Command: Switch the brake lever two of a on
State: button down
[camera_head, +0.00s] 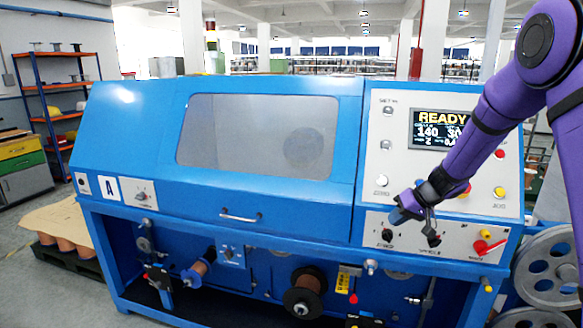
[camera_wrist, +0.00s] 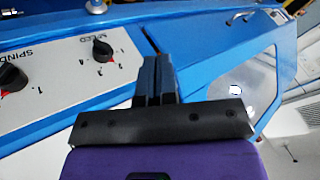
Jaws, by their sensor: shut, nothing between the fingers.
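The blue machine (camera_head: 140,135) bears a plate with the letter A (camera_head: 109,187). Small red knobs show in its open lower bay, one at the left (camera_head: 146,275) and one right of centre (camera_head: 353,298) beside a yellow label (camera_head: 342,280). I cannot tell which belongs to brake lever two, nor its position. My gripper (camera_head: 433,238) is in front of the lower control panel, above and right of these knobs. In the wrist view my gripper (camera_wrist: 157,58) has its dark fingers together with nothing between them. It looks apart from the red knobs.
The lower panel has a red switch (camera_head: 487,247) at the right. The wrist view shows two rotary knobs, one left (camera_wrist: 12,76) and one nearer (camera_wrist: 102,48). A display (camera_head: 443,129) reads READY. Large grey wheels (camera_head: 545,270) stand at the right.

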jog(key=s+a+r+h, duration=0.2)
jog(key=s+a+r, duration=0.1)
jog(key=s+r, duration=1.5)
jog(key=s+d+r+m+h, duration=0.1)
jog(key=s+r+h, duration=0.1)
jog(key=s, duration=0.9)
jog(key=s+d+r+m+t+h, duration=0.1)
jog(key=s+d+r+h, duration=0.1)
jog(key=s, duration=1)
jog(key=shift+d, duration=0.25)
jog(key=shift+r, duration=0.1)
